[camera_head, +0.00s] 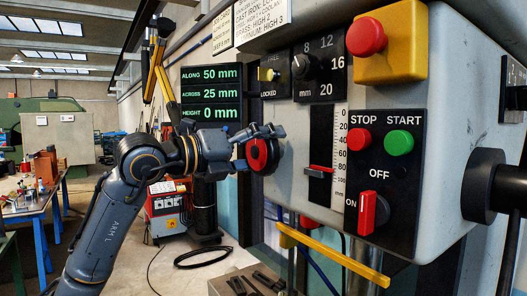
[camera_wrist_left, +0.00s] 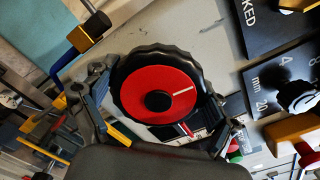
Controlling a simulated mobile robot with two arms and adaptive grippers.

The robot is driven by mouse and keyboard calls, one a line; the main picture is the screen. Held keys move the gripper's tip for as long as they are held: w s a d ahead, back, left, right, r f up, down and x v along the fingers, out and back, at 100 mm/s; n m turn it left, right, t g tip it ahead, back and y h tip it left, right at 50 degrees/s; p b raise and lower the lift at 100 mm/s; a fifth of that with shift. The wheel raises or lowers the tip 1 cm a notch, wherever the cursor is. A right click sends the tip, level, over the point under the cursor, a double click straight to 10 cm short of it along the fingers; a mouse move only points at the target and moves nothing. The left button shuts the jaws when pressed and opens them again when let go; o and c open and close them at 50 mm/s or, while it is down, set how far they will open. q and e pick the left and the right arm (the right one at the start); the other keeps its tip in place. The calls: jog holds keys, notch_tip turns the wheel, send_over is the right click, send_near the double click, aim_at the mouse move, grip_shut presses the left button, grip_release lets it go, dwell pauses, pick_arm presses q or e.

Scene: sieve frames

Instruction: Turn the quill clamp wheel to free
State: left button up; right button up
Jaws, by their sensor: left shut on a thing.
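The quill clamp wheel, a black scalloped rim with a red face (camera_head: 258,152), sits on the left side of the grey machine head. In the left wrist view, the wheel (camera_wrist_left: 138,88) shows a black hub and a white line pointing right and slightly up. My left gripper (camera_head: 257,146) is shut on the wheel, with its fingers on opposite sides of the rim. Part of the rim is hidden by the fingers in the head view. My right gripper is out of view.
Right of the wheel are a depth scale with a red pointer (camera_head: 320,168), a black speed knob (camera_head: 304,67) and a yellow knob (camera_head: 268,74) above a LOCKED label. A STOP/START panel (camera_head: 382,150) and a red mushroom button (camera_head: 366,38) stand further right. A yellow bar (camera_head: 335,257) projects below.

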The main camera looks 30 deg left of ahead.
pick_arm(q)
jog(key=shift+f+n, duration=0.1)
jog(key=shift+n, duration=0.5)
jog(key=o, duration=1)
jog(key=shift+c, duration=0.2)
jog(key=v, duration=1.2)
